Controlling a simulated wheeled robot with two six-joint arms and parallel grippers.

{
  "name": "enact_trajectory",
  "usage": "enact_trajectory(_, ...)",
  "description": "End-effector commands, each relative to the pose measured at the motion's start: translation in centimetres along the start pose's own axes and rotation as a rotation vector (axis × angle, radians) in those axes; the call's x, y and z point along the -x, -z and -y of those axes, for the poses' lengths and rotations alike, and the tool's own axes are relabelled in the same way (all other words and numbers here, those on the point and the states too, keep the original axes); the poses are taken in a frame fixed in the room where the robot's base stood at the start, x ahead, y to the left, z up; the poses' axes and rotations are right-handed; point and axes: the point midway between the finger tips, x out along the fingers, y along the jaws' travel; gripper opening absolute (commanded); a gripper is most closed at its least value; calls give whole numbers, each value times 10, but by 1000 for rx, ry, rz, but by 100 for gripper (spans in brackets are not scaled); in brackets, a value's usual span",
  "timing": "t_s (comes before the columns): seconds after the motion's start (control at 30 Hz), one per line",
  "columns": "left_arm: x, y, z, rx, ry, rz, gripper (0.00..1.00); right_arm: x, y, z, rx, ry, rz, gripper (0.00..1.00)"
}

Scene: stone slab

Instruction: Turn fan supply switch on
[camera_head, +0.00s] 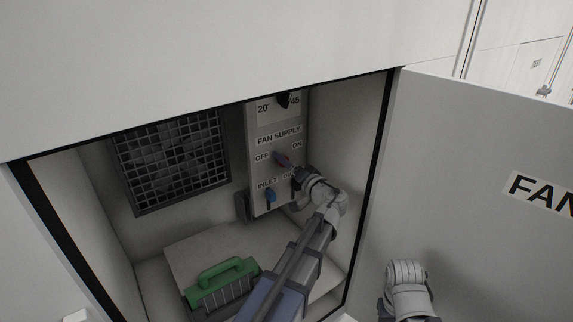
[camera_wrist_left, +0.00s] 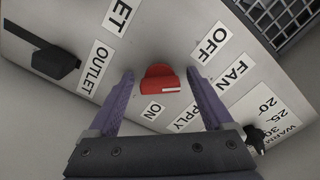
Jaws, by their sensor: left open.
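The fan supply switch is a red knob (camera_wrist_left: 160,78) on a pale control panel (camera_wrist_left: 150,25), between the OFF label (camera_wrist_left: 214,42) and the ON label (camera_wrist_left: 153,110). A small white mark shows on the knob's edge; I cannot tell its exact setting. My left gripper (camera_wrist_left: 161,76) is open, with one purple finger on each side of the knob; contact is not clear. In the head view my left gripper (camera_head: 287,164) reaches into the cabinet at the FAN SUPPLY row and partly covers the red knob (camera_head: 281,158). My right gripper is not in view.
A blue INLET knob (camera_head: 270,196) is below, and a black temperature knob (camera_head: 284,100) above. A black OUTLET knob (camera_wrist_left: 55,63) shows in the wrist view. The open door (camera_head: 470,180) stands at right.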

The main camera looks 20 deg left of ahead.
Motion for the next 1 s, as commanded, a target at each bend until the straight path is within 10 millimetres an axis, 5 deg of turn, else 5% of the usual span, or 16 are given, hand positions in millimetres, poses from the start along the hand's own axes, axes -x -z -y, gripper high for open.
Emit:
enact_trajectory(0.17, 0, 0, 0, 0, 0, 0, 82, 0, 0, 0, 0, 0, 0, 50)
enact_trajectory(0.9, 1, 0, 0, 0, -1, 0, 0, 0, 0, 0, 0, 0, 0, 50)
enact_trajectory(1.0, 1, 0, 0, -2, -1, 0, 0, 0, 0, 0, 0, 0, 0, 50)
